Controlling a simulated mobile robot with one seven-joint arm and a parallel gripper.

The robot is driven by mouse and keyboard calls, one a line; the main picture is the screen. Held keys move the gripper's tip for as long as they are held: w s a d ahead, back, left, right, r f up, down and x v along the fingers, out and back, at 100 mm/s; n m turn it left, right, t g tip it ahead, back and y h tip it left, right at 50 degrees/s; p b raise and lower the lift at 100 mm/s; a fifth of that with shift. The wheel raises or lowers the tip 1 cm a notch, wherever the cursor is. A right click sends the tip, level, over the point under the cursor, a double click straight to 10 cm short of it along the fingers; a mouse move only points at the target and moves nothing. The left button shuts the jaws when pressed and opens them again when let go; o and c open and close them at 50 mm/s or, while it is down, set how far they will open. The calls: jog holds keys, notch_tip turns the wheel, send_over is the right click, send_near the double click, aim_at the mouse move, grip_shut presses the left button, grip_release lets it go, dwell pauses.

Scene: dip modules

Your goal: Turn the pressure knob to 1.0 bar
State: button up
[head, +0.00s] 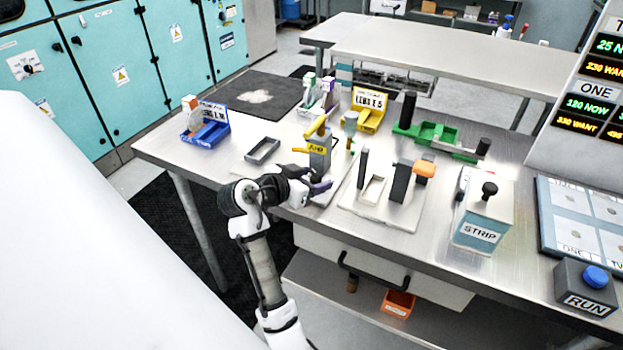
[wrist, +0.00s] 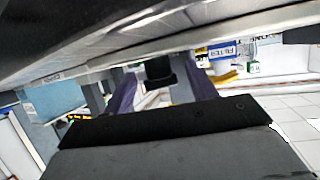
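My gripper (head: 318,187) is at the front edge of the bench, just below a grey fixture (head: 320,158) with yellow levers and a yellow label. Its purple fingers also show in the wrist view (wrist: 160,78), spread apart. A black knob-like part (wrist: 160,70) shows between the fingers in the wrist view, with a gap on each side. I cannot tell for sure that it is the pressure knob. No pressure scale or reading is legible, and my gripper hides part of the fixture's front in the head view.
A white plate with upright posts (head: 392,212) stands right of my gripper. A STRIP box (head: 483,215) and a RUN button box (head: 587,285) are farther right. A small grey tray (head: 262,151) and a blue lens bin (head: 207,130) lie left. A drawer handle (head: 372,270) sits below.

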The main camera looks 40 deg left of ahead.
jog(key=d+b+v, duration=0.1)
jog(key=b+v, duration=0.2)
jog(key=v, duration=1)
jog(key=shift+s+a, duration=0.4)
jog(key=shift+s, duration=0.05)
jog(key=shift+r, duration=0.15)
